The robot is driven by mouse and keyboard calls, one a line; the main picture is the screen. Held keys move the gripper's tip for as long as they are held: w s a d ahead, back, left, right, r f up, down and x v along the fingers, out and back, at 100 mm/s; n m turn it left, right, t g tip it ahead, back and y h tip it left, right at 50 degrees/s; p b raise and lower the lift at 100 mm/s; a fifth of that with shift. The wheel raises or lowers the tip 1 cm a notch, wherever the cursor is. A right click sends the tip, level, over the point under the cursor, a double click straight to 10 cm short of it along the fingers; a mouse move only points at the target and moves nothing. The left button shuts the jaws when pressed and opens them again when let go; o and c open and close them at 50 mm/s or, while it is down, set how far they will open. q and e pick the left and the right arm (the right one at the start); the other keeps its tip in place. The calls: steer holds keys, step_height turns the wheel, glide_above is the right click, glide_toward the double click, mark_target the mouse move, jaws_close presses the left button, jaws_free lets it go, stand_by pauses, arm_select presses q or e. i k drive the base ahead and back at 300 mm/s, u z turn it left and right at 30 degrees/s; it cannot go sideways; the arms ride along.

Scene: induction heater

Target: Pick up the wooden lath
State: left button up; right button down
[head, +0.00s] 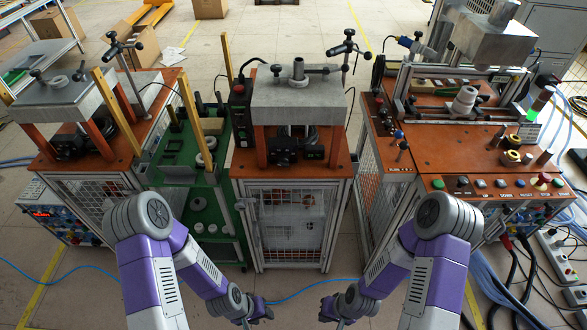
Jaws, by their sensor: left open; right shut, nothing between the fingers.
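Three upright wooden laths stand around the green cart (190,172) between the machines. The left lath (107,94) leans slightly at the cart's left, a second lath (190,108) stands near its middle, and a third lath (227,58) rises at its back right. Their lower ends are partly hidden. My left gripper (262,314) is open, low at the bottom centre in front of the cart and well away from the laths. My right gripper (325,314) is shut and empty, low to the right of the left one. Both grippers are small and dark here.
A blue cable (60,276) runs across the floor. The tiled floor in front is mostly clear. Cables and sockets lie at the lower right.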

mark_target(182, 83)
steer(key=u, duration=0.15)
steer(key=i, duration=0.85)
